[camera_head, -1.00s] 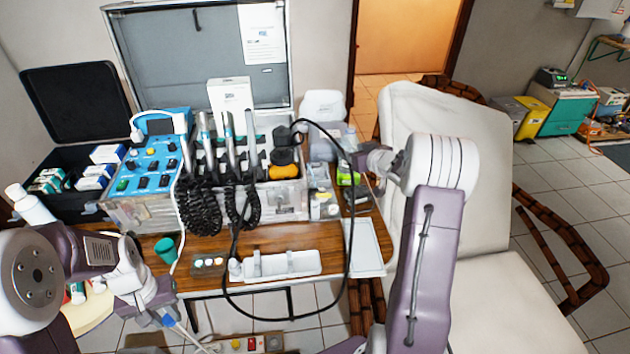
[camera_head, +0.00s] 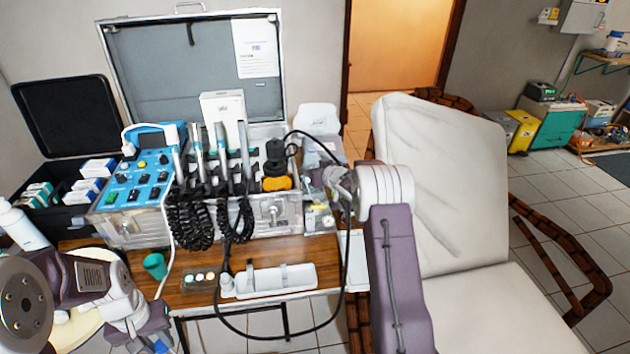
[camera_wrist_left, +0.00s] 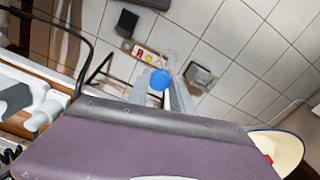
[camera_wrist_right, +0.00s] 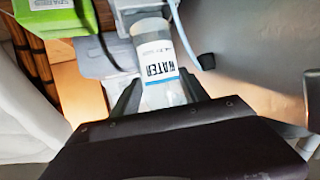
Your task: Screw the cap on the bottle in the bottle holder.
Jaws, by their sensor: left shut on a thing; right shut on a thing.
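A small blue cap (camera_wrist_left: 159,80) is between the fingers of my left gripper (camera_wrist_left: 160,92), which is shut on it. In the head view this gripper (camera_head: 158,338) is low at the left, in front of the table edge, and the cap is hard to make out. A clear bottle labelled WATER (camera_wrist_right: 160,68) is between the fingers of my right gripper (camera_wrist_right: 158,94), which is shut on it. The bottle's far end meets a grey fitting (camera_wrist_right: 138,8), possibly the holder. In the head view my right gripper (camera_head: 340,185) is beside the case's right end, and my wrist hides the bottle.
The open metal case (camera_head: 120,228) with several handpieces stands on the wooden table (camera_head: 205,290). A black hose (camera_head: 222,318) loops over the front edge. A white tray (camera_head: 300,280) and green cup (camera_head: 155,266) are in front. A white dental chair (camera_head: 440,190) is right.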

